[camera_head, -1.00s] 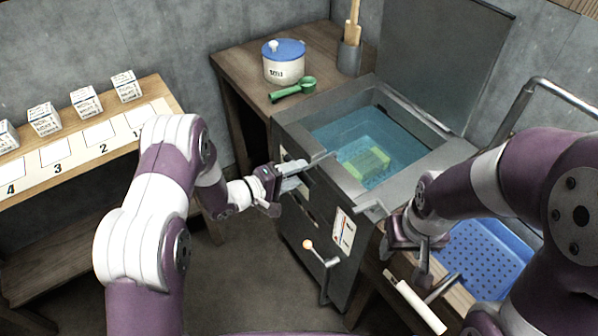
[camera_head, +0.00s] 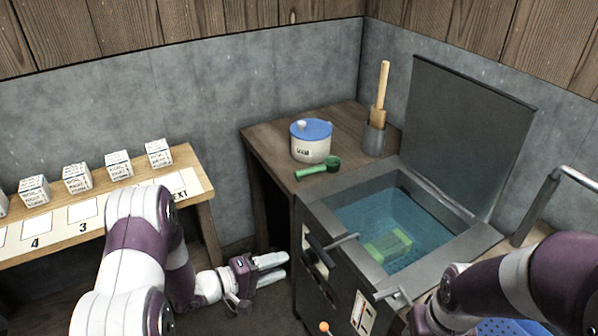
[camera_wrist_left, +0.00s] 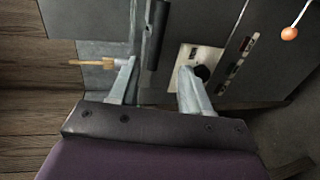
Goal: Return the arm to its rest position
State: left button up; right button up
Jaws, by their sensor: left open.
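My left arm (camera_head: 140,255) comes in from the lower left, purple and white. Its left gripper (camera_head: 286,266) is open and empty, in front of the floor just left of the vat (camera_head: 325,262). The fingers appear apart from the vat. In the left wrist view both fingers (camera_wrist_left: 158,85) are spread, with the vat's front panel and a dark dial (camera_wrist_left: 202,73) beyond them. My right arm (camera_head: 510,290) reaches in from the right. Its gripper is mostly cut off at the bottom edge, so its jaws do not show.
The vat holds blue water with a yellow-green block (camera_head: 388,246) in it; its lid (camera_head: 465,130) stands open. Handles (camera_head: 342,241) and an orange knob (camera_head: 324,327) stick out in front. A shelf (camera_head: 195,215) with several cartons is at left. A lidded pot (camera_head: 311,148) stands behind.

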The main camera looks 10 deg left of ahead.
pick_arm(q)
jog(key=a+f+m+g+y, duration=0.1)
jog(key=a+f+m+y, duration=0.2)
jog(key=a+f+y, duration=0.3)
jog(key=s+a+r+m+g+y+p, duration=0.35)
jog(key=s+a+g+y, duration=0.2)
jog(key=s+a, duration=0.2)
jog(key=s+d+r+p, duration=0.2)
jog(key=s+r, duration=0.3)
jog(key=r, duration=0.4)
jog(key=s+d+r+g+y+p, duration=0.1)
jog(key=s+d+r+p, duration=0.2)
jog(key=r, duration=0.6)
jog(key=s+d+m, duration=0.1)
jog(key=s+d, duration=0.1)
jog(key=shift+s+r, duration=0.3)
